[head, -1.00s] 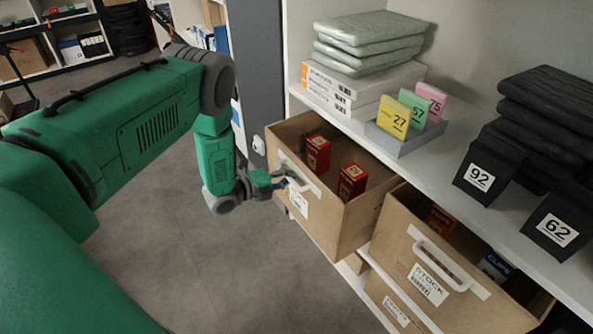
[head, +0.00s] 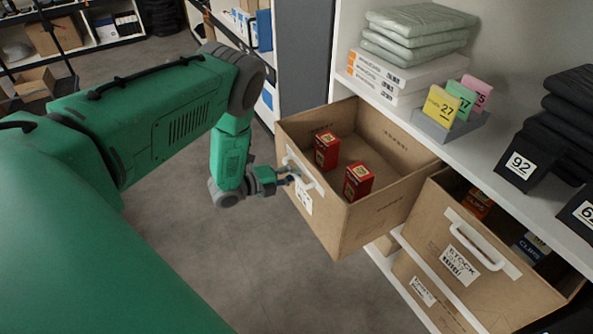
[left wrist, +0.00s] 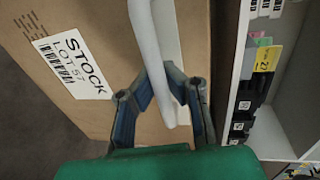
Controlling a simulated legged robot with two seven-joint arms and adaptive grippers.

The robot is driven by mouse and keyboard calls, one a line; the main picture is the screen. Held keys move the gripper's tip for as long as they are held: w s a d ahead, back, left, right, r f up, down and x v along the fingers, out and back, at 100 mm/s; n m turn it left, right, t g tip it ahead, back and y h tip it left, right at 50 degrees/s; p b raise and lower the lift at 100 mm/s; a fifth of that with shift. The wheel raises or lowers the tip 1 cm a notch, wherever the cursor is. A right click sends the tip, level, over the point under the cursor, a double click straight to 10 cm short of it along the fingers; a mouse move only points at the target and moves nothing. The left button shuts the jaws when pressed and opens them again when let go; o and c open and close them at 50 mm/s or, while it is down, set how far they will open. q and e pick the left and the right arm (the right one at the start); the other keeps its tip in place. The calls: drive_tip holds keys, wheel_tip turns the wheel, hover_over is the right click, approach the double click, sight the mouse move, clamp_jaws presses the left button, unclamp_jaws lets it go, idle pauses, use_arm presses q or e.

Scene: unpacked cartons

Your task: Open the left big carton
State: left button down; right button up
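The left big carton (head: 375,215) is a brown open-topped drawer box, pulled well out of the shelf. Two red boxes, one farther left (head: 327,151) and one nearer (head: 358,182), stand inside it. Its white handle (head: 313,180) is on the front, above a white label. The handle also shows in the left wrist view (left wrist: 157,45), beside a "STOCK LOT 57" label (left wrist: 72,67). My left gripper (head: 292,178) is at this handle. In the left wrist view its fingers (left wrist: 165,78) close around the handle bar. My right gripper is not in view.
A second big carton (head: 425,240) with a "STOCK" label stands to the right, partly out. Smaller cartons (head: 415,285) are below. The shelf above holds numbered cards (head: 440,107), grey-green packs (head: 418,28) and black numbered items (head: 520,165). The floor (head: 265,265) in front is clear.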

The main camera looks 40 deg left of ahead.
use_arm(q)
drive_tip(key=shift+a, duration=0.45)
drive_tip(key=c, duration=1.7)
unclamp_jaws()
drive_tip(key=shift+o, duration=0.7)
drive_tip(key=shift+f, duration=0.15)
drive_tip(key=shift+s, duration=0.1)
drive_tip(key=v, duration=1.1)
drive_tip(key=shift+s+a, duration=0.25)
drive_tip(key=shift+s, duration=0.05)
